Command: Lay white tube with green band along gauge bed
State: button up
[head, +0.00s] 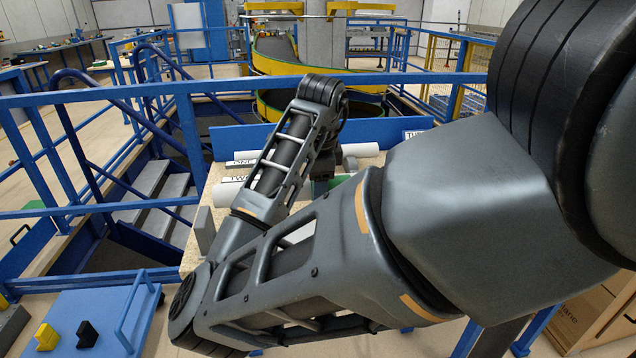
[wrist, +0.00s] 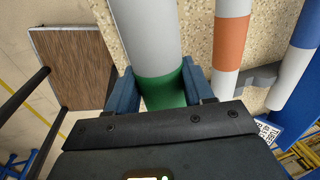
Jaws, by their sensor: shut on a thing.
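In the wrist view, the white tube with green band (wrist: 147,30) runs away from my gripper (wrist: 161,82). The blue fingers are shut on it, one on each side of the green band (wrist: 165,90). In the head view, a white tube end (head: 226,194) shows left of my arm, and my gripper is mostly hidden behind the arm. A white tube with an orange band (wrist: 231,42) lies to the right in the wrist view. A tube with a blue band (wrist: 308,30) lies farther right. I cannot clearly pick out the gauge bed.
The speckled benchtop (wrist: 195,20) lies under the tubes. A grey bracket (wrist: 262,77) stands by the orange-banded tube. Labels ONE (head: 243,161) and TWO (head: 238,179) show on the bench. Blue railings (head: 110,97) and steps (head: 150,180) are left of it.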

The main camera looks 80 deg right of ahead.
jog(key=shift+f+b, duration=2.15)
jog(key=shift+f, duration=1)
jog(key=shift+f+b, duration=0.5)
jog(key=shift+f, duration=0.2)
jog(key=o, duration=1.2)
jog(key=shift+r, duration=0.1)
jog(key=r, duration=0.2)
jog(key=a+r+p, duration=0.1)
jog(key=r, duration=0.4)
jog(key=shift+s+a+r+p, duration=0.2)
jog(key=shift+a+r+p, duration=0.05)
jog(key=shift+p, duration=0.1)
